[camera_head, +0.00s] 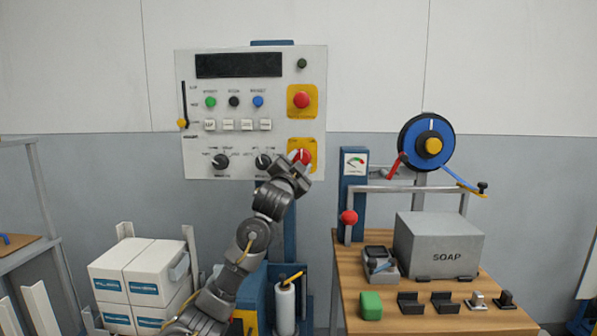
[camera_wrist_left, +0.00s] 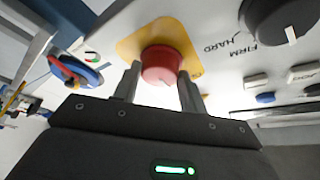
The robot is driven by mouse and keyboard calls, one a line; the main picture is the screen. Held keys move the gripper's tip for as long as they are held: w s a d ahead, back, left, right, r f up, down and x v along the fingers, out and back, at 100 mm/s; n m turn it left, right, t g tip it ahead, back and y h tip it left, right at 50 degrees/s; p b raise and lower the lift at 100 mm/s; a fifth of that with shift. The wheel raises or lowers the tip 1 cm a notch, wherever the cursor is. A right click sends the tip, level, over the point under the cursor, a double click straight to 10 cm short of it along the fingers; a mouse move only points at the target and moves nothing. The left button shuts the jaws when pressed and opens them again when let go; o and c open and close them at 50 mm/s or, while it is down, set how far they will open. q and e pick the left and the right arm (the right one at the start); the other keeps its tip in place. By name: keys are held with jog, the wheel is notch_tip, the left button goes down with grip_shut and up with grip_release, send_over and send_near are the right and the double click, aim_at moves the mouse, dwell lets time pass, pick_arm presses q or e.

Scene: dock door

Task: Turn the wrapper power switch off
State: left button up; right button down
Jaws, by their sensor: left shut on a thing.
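The knob's exact turn angle is hard to tell. My right gripper is not in view.
A red button (camera_head: 302,100) on another yellow plate is just above. Black dials (camera_head: 220,161) and small buttons lie to the left. A wooden bench (camera_head: 400,318) with a grey SOAP box (camera_head: 440,245) and a blue reel (camera_head: 425,142) stands right. White boxes (camera_head: 130,290) are stacked left.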

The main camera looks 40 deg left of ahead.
pick_arm(q)
jog(key=n+y, duration=0.1)
jog(key=n, duration=0.2)
jog(key=n+y, duration=0.1)
jog(key=n, duration=0.2)
jog(key=shift+w+d+f+y, duration=0.15)
jog(key=shift+w+d+y, duration=0.05)
jog(key=shift+y, duration=0.2)
jog(key=n+y, duration=0.1)
jog(key=n, duration=0.1)
jog(key=shift+n+g, duration=0.3)
jog(key=shift+g, duration=0.1)
jog(key=shift+d+n+g+y+p, duration=0.1)
jog(key=shift+n+g+y+p, duration=0.6)
jog(key=shift+n+y, duration=1)
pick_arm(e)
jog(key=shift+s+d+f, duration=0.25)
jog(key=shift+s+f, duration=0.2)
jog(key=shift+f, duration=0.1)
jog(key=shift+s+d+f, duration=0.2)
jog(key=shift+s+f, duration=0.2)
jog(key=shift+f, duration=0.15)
pick_arm(q)
jog(key=shift+n+h, duration=0.5)
jog(key=o, duration=1)
jog(key=shift+c, duration=0.2)
